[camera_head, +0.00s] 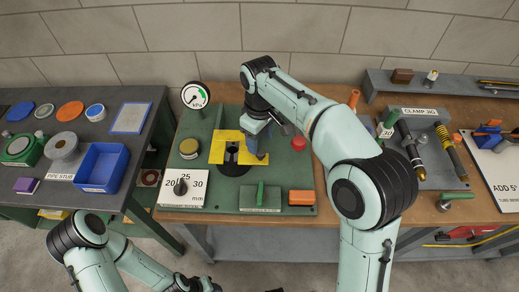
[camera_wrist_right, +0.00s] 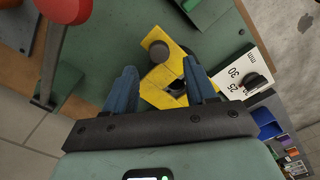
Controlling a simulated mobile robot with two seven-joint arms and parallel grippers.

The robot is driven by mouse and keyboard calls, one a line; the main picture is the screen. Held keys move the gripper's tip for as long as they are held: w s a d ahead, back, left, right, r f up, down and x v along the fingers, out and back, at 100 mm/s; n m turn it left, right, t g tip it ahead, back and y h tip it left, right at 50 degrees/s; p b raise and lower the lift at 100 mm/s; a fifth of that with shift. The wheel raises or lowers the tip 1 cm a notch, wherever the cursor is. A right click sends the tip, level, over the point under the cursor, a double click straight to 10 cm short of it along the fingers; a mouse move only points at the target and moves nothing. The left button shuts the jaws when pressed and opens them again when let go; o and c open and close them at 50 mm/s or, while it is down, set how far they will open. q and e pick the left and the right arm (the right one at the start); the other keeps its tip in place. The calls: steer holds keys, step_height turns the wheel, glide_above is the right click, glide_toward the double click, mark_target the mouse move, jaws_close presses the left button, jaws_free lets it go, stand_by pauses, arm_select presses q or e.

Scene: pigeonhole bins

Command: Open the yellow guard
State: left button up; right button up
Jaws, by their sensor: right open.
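The yellow guard (camera_head: 217,149) lies on the green fixture plate around a dark central part (camera_head: 232,155). It also shows in the right wrist view (camera_wrist_right: 175,60), beyond and between my fingers. My right gripper (camera_head: 257,152) is over the guard's right side, with blue fingers pointing down. In the right wrist view the two blue fingers (camera_wrist_right: 160,78) are apart, with no object clearly gripped. I cannot tell whether they touch the guard. My left arm shows at the lower left of the head view; its gripper is out of view.
A numbered dial (camera_head: 181,188), a brass round piece (camera_head: 189,149), an orange block (camera_head: 301,197) and a red button (camera_head: 298,143) surround the guard. A gauge (camera_head: 195,95) stands behind. A blue bin (camera_head: 102,167) is on the left bench; the clamp jig (camera_head: 425,150) is right.

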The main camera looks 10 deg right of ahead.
mark_target(260, 151)
steer(key=shift+w+f+b, duration=0.1)
steer(key=shift+f+b, duration=0.2)
steer(key=shift+f, duration=2)
jaws_close()
